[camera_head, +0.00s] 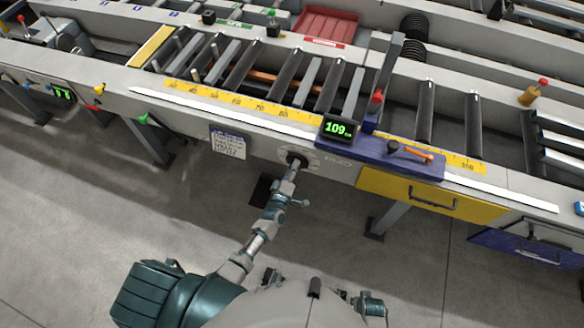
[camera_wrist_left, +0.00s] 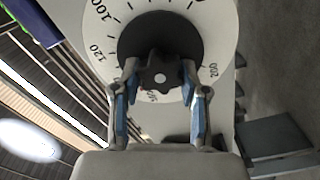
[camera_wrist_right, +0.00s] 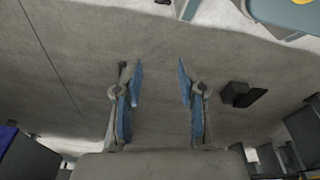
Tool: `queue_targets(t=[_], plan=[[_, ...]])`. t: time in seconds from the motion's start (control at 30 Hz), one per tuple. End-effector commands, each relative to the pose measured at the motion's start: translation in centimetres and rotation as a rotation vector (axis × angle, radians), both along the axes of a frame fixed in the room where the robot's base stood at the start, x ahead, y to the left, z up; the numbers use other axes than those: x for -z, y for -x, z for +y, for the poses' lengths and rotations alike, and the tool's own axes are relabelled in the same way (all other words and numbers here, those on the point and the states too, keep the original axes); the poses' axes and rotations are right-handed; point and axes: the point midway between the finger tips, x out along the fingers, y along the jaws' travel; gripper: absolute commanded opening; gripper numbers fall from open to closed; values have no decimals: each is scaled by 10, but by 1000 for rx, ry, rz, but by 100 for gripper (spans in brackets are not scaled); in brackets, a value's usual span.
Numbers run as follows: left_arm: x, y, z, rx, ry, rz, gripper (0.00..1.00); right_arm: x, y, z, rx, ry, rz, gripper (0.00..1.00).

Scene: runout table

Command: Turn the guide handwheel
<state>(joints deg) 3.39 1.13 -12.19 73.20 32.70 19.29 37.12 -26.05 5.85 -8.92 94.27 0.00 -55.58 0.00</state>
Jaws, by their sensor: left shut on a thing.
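The guide handwheel is a dark lobed knob (camera_wrist_left: 160,72) at the centre of a pale round dial (camera_wrist_left: 103,42) with black numbers. In the head view the dial (camera_head: 312,157) sits on the front rail of the runout table, below the green display (camera_head: 338,128), which reads 109. My left gripper (camera_wrist_left: 158,82) is shut on the knob, one blue-padded finger on each side. In the head view my left gripper (camera_head: 296,163) hides most of the knob. My right gripper (camera_wrist_right: 159,75) is open and empty over the bare floor.
A blue guide carriage (camera_head: 400,157) with an orange-handled lever (camera_head: 410,152) stands on the yellow scale. A yellow drawer (camera_head: 425,197) is right of the dial. A paper notice (camera_head: 228,142) hangs to its left. The floor in front is clear.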

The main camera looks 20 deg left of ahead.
Motion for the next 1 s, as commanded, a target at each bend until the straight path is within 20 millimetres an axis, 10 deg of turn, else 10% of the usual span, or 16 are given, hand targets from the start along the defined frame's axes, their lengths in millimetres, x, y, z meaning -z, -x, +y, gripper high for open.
queue_targets(t=[1.0], plan=[[5, 4, -6, 10, -911, -14, 9, 56, 46, -7, -10, 5, 29, 40]])
